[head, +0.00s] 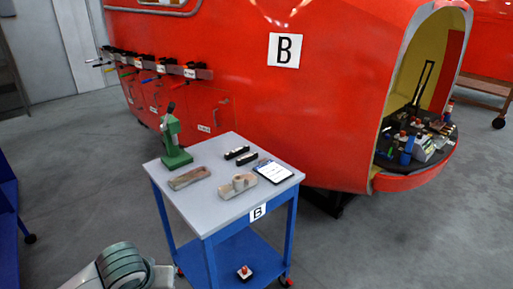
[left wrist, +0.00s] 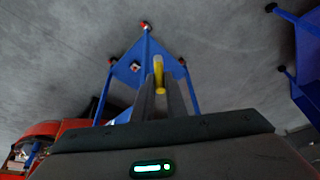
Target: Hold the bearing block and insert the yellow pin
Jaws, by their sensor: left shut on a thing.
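In the left wrist view my left gripper (left wrist: 160,92) is shut on the yellow pin (left wrist: 159,72), which shows as a slim yellow piece between the fingertips. In the head view only part of my left arm shows, at the bottom left; its gripper is out of frame. A tan-grey block with a round raised boss (head: 239,186), which looks like the bearing block, lies on the grey top of the cart (head: 217,217). No gripper touches it in view. A second tan-grey, elongated piece (head: 189,178) lies to its left. My right gripper is in neither view.
A green press-like tool (head: 173,145) stands at the cart's back left. Two black pieces (head: 241,156) and a dark tablet (head: 273,172) lie on the cart top. The red train nose (head: 260,90) stands close behind. Grey floor is open around the cart's left and front.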

